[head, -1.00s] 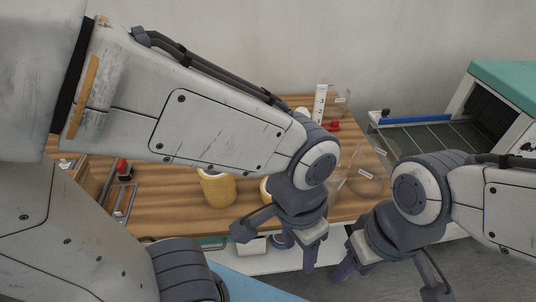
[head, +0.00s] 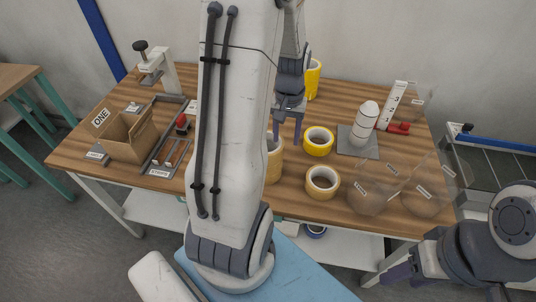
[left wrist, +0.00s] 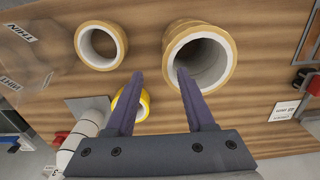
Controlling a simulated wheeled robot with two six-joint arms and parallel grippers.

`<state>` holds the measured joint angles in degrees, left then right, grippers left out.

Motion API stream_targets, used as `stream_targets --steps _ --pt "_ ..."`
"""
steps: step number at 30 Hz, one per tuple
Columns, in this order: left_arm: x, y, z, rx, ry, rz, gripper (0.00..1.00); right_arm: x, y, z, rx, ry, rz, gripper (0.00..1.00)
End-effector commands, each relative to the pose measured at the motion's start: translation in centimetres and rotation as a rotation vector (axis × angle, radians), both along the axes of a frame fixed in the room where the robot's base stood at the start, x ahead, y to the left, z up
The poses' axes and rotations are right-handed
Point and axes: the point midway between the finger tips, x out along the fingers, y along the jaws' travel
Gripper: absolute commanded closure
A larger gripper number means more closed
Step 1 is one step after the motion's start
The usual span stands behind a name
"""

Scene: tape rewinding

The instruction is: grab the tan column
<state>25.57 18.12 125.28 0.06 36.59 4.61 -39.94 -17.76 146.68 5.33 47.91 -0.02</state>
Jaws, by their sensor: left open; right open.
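The tan column (head: 274,160) stands on the wooden table, mostly hidden behind my left arm in the head view. In the left wrist view the tan column (left wrist: 228,55) shows as a tall tan tube with a white hollow core. My left gripper (head: 287,128) is open and empty. In the left wrist view its fingers (left wrist: 160,74) point toward the column's left side, and the right fingertip overlaps the column's lower left rim. I cannot tell whether they touch. My right gripper (head: 445,285) is open, low at the right, partly cut off.
A loose tan roll (head: 322,183) and a yellow roll (head: 318,141) lie right of the column. A yellow column (head: 314,78) stands behind.

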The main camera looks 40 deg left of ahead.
Motion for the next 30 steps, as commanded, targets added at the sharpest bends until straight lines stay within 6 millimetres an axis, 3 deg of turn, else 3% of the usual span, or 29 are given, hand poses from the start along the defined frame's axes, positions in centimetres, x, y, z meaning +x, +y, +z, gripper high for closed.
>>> stream_targets --steps 4,9,17,24,30 --pt "-0.3 0.9 -1.8 -0.002 0.005 0.024 0.46 0.0 0.0 0.0 0.000 0.000 0.000 0.50" --pt "-0.3 0.9 -4.4 -0.002 0.005 0.024 0.46 0.0 0.0 -0.1 0.000 0.000 0.000 0.50" --pt "-0.5 0.9 -6.5 -0.002 0.005 0.024 0.46 0.0 0.0 0.2 0.000 0.000 0.000 0.50" --pt "-0.7 1.0 -10.0 -0.001 0.004 0.023 0.46 0.0 0.0 0.5 0.000 0.000 0.000 0.50" --pt "-0.6 1.0 -10.7 0.001 0.000 0.023 0.46 0.0 0.0 0.5 0.000 0.000 0.000 0.50"
